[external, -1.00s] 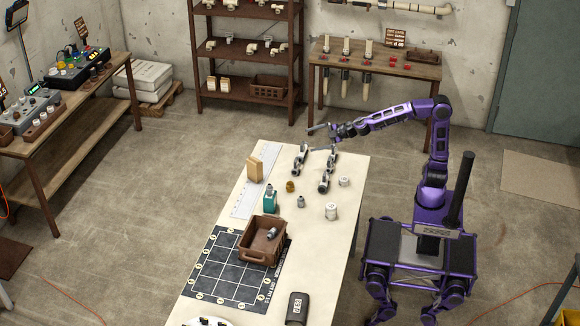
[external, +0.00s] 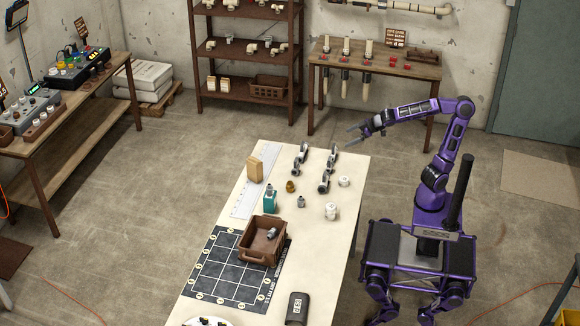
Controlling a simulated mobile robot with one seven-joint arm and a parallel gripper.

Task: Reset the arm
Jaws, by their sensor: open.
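My purple arm reaches left from my base at the right of the external view. My gripper (external: 357,133) is open and empty, held in the air above and beyond the far right corner of the cream table (external: 318,262). It is apart from everything on the table. Two grey metal pipe assemblies (external: 300,158) and (external: 327,170) lie at the table's far end, left of and below my gripper in the picture.
On the table stand a brown bin (external: 259,254) with a grey fitting inside, a teal bottle (external: 270,200), a wooden block (external: 254,170), white fittings (external: 331,211) and a black case (external: 297,309). A workbench (external: 375,62) and shelf rack (external: 247,50) stand behind. Floor between is clear.

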